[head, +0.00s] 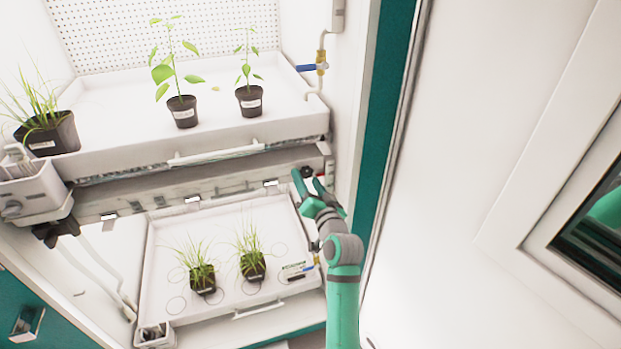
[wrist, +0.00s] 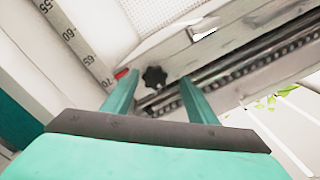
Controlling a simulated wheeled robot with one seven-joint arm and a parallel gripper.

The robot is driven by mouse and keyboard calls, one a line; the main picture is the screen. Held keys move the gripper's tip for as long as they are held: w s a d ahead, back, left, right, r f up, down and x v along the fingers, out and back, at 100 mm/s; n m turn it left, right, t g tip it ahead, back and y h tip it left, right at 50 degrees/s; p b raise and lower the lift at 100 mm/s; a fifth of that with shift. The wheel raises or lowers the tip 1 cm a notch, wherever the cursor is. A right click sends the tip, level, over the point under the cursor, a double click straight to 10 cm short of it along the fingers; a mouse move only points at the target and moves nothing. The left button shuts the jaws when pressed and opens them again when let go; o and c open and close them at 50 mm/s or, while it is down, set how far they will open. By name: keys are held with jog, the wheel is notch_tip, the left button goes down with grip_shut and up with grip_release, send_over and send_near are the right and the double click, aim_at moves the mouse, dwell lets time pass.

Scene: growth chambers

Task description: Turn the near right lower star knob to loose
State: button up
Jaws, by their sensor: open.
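The dark star knob (wrist: 154,77) shows between my two open fingers in the wrist view, on the pale rail just beyond the fingertips. In the head view the dark knob (head: 307,172) is at the right end of the beam under the upper tray, close to my gripper. My gripper (head: 307,183) is open in the head view, and it also shows open in the wrist view (wrist: 160,88). A small red mark (wrist: 121,73) is left of the knob, by the left fingertip. I cannot tell whether the fingers touch the knob.
The upper tray (head: 225,140) holds potted plants above my gripper. The lower tray (head: 160,270) with two grass pots is below. A scale strip (wrist: 75,40) runs along the post at left in the wrist view. An open white door (head: 500,130) stands at right.

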jog(key=shift+w+d, duration=0.3)
jog(key=shift+w, duration=0.55)
